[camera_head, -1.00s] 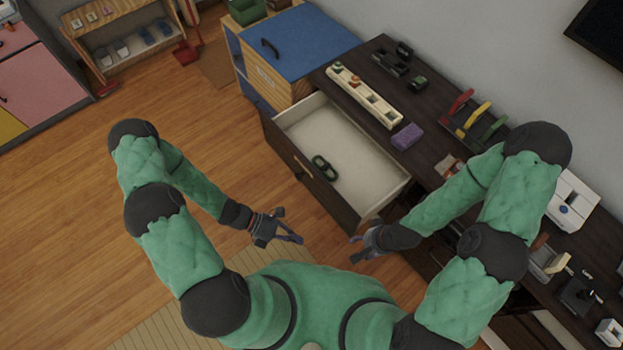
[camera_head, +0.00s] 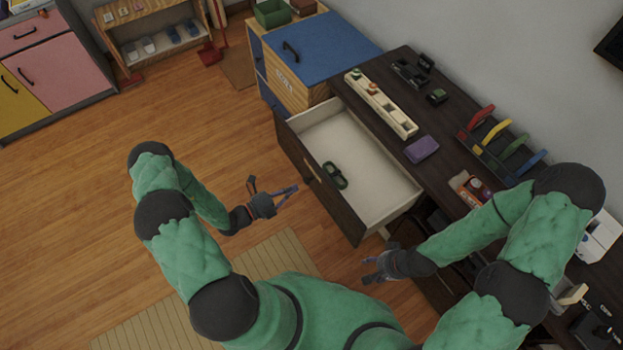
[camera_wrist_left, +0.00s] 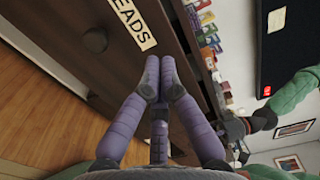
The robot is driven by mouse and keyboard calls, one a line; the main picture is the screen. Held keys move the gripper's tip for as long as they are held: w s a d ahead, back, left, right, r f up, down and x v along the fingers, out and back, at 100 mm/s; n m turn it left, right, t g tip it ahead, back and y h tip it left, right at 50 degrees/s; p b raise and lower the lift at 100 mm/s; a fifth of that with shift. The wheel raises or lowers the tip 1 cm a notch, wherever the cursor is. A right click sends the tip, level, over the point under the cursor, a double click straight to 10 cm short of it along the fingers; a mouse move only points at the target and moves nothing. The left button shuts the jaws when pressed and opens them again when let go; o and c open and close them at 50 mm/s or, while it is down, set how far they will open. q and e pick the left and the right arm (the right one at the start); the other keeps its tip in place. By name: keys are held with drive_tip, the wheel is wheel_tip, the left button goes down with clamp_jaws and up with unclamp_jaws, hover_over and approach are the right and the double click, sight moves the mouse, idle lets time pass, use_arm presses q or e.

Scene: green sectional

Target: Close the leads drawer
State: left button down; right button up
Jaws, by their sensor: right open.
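The open drawer (camera_head: 385,197) sticks out from the dark brown cabinet. Its dark front panel (camera_head: 341,208) faces my left gripper. In the left wrist view a white label (camera_wrist_left: 132,22) reading "EADS", cut off at the edge, and a round knob (camera_wrist_left: 95,40) show on the brown front. A dark green looped object (camera_head: 335,176) lies inside the drawer. My right gripper (camera_head: 374,268) is open and empty, below the drawer's near corner.
The dark tabletop (camera_head: 440,120) carries a cream block rack (camera_head: 382,104), a purple block (camera_head: 421,148) and a rack of coloured handles (camera_head: 500,140). A blue-topped wooden cabinet (camera_head: 325,50) stands beyond the drawer. Open wooden floor (camera_head: 110,170) lies to the left.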

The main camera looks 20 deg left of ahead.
sight(318, 174)
use_arm(q)
drive_tip(key=b+x, duration=0.1)
drive_tip(key=x, duration=0.6)
drive_tip(key=shift+w+d+b, duration=0.25)
drive_tip(key=shift+w+b, duration=0.1)
drive_tip(key=shift+b, duration=0.05)
drive_tip(key=shift+w, duration=0.1)
drive_tip(key=shift+d, duration=0.15)
drive_tip(key=b+x, duration=0.3)
drive_tip(key=x, duration=2.3)
drive_tip(key=shift+r, duration=0.2)
